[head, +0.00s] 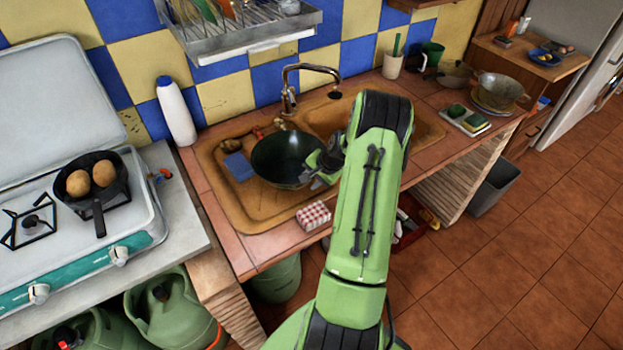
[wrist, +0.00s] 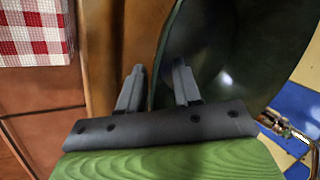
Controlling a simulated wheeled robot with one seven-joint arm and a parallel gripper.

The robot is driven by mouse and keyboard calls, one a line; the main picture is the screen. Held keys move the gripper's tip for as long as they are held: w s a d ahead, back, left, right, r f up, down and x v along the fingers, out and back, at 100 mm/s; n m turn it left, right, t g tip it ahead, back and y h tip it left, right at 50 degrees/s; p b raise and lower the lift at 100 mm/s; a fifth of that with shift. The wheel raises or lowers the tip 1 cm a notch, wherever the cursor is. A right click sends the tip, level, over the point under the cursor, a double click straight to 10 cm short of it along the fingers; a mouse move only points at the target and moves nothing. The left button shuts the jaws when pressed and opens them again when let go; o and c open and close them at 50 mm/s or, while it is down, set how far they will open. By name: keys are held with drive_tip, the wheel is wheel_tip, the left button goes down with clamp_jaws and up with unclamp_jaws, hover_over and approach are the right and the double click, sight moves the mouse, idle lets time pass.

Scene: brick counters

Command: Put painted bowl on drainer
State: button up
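A dark green bowl (head: 278,157) sits in the left basin of the brown sink, and its inside fills the upper right of the wrist view (wrist: 235,50). My gripper (head: 318,178) is at the bowl's right side in the head view. In the wrist view my gripper (wrist: 157,85) has its fingers apart, with the bowl's rim between them: one finger outside, one over the inside. I cannot see contact on both sides. The metal drainer (head: 245,47) hangs on the tiled wall above the sink and holds plates at its left.
A faucet (head: 290,88) rises behind the bowl. A white bottle (head: 175,110) stands left of the sink (head: 225,205). A red checked item (head: 313,215) lies on the front counter edge. A stove with a pan (head: 92,187) is at left.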

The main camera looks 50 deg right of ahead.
drive_tip(key=a+p+v, duration=0.1)
drive_tip(key=v, duration=1.1)
drive_tip(key=w+a+r+n+g+h, duration=0.1)
drive_tip(key=a+r+n, duration=0.4)
drive_tip(key=a+r, duration=0.45)
drive_tip(key=a+r+n, duration=0.4)
drive_tip(key=a+r, duration=0.2)
drive_tip(key=a, duration=0.6)
drive_tip(key=s+a+r+n+t, duration=0.1)
drive_tip(key=s+a+r+n, duration=0.2)
drive_tip(key=s+a+n, duration=0.4)
drive_tip(key=s+a, duration=0.5)
drive_tip(key=s, duration=0.2)
drive_tip(key=shift+n, duration=0.4)
